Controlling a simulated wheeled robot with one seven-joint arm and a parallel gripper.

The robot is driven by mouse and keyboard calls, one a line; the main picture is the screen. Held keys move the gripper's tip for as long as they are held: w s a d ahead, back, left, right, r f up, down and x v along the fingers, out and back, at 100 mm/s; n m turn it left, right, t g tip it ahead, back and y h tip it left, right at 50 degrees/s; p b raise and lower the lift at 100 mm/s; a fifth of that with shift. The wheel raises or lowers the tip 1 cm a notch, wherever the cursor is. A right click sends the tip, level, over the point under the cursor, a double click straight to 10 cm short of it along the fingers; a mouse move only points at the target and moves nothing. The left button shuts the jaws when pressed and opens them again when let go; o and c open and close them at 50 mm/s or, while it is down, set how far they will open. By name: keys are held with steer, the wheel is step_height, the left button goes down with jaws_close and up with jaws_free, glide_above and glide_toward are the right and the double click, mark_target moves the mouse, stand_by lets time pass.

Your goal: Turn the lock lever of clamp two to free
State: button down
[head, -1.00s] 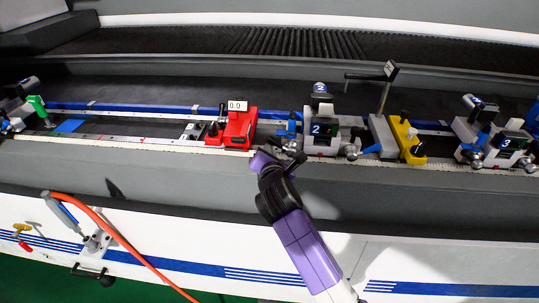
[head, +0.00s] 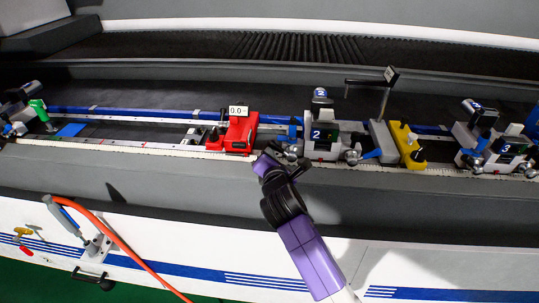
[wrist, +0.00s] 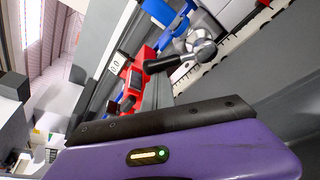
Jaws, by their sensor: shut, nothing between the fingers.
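Clamp two (head: 322,142), a grey block with a dark "2" plate, stands on the rail right of the red unit. In the wrist view, a black handle (wrist: 165,64) with a round end runs from a silver hub (wrist: 203,46) beside blue and grey clamp parts. I cannot tell whether this is the lock lever or how it is set. My gripper (head: 275,162), purple and black, is shut and empty at the lower left of clamp two. Its body hides part of that area. In the wrist view, its dark edge lies below the handle; contact cannot be told.
The red unit (head: 239,133) with a "0.0" display is close left of my gripper. A yellow block (head: 407,147) and clamp three (head: 497,152) stand to the right. A grey ledge (head: 420,195) runs along the front. An orange hose (head: 120,238) hangs lower left.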

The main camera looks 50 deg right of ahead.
steer(key=shift+s+d+r+m+t+p, duration=0.2)
steer(key=shift+s+r+m+t+p, duration=0.1)
steer(key=shift+r+m, duration=0.25)
steer(key=shift+s+d+r+m+t+p, duration=0.2)
steer(key=shift+r+m+t, duration=0.1)
steer(key=shift+m, duration=0.35)
steer(key=s+m, duration=0.1)
steer(key=m, duration=0.1)
steer(key=d+r+m+t, duration=0.1)
steer(key=shift+s+d+r+m+t+b, duration=0.2)
steer(key=shift+s+m+t+b, duration=0.1)
steer(key=shift+s+m+b, duration=0.1)
steer(key=m, duration=0.1)
steer(key=s+d+m+b, duration=0.1)
steer(key=shift+s+r+m+t+h+b, duration=0.1)
steer(key=shift+s+m+t+h+b, duration=0.05)
steer(key=shift+m+t+h+b, duration=0.2)
steer(key=s+m+b, duration=0.1)
steer(key=d+m+h+b, duration=0.1)
steer(key=m+b, duration=0.1)
steer(key=s+d+m+t+b, duration=0.1)
steer(key=m, duration=0.1)
steer(key=shift+s+m+b, duration=0.25)
steer(key=shift+s+b, duration=0.05)
steer(key=shift+b, duration=0.1)
steer(key=shift+s+d, duration=0.2)
steer(key=shift+s+d+b, duration=0.1)
steer(key=shift+s+b, duration=0.05)
steer(key=shift+b, duration=0.15)
